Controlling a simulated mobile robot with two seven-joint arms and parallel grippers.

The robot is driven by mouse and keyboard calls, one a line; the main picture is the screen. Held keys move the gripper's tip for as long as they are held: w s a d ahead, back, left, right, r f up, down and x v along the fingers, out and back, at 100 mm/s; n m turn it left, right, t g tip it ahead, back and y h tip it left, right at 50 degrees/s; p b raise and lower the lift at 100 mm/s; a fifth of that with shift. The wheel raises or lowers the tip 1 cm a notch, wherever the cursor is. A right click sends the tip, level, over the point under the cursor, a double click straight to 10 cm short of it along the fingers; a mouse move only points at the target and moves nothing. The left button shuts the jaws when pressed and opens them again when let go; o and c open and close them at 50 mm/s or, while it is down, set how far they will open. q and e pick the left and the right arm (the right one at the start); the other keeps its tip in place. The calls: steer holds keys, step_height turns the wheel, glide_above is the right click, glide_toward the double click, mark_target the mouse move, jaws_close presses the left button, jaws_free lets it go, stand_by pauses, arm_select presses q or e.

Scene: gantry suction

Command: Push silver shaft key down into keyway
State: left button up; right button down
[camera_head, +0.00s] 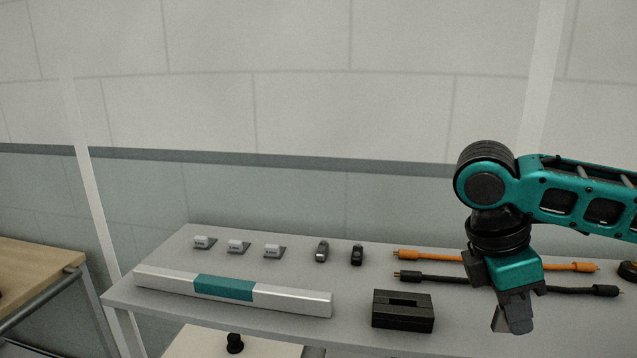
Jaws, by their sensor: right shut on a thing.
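My right gripper (513,316) points down over the right part of the grey table, in front of the two cables. It is shut on a small grey piece at its fingertips, mostly hidden by the fingers; I cannot tell for sure that it is the silver shaft key. A black block (400,322) with a long slot in its top sits at the table's front, left of the gripper and apart from it. No shaft key shows clearly elsewhere. My left gripper is not in view.
On the grey table (350,279) lie a silver bar with a teal middle (224,288), several small white-and-grey parts (238,246), two dark parts (322,250), an orange cable (430,256) and a black cable (435,277). A wooden table (35,270) stands left.

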steer(key=a+f+m+g+y, duration=0.3)
steer(key=a+f+m, duration=0.4)
steer(key=m, duration=0.8)
step_height(320, 180, down, 3)
steer(key=shift+w+a+m+g+y, duration=0.3)
steer(key=shift+w+m+y, duration=0.1)
steer(key=shift+y, duration=0.4)
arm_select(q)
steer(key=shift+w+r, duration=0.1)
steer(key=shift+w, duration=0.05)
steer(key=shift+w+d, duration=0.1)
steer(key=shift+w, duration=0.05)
arm_select(e)
steer(key=shift+s, duration=0.15)
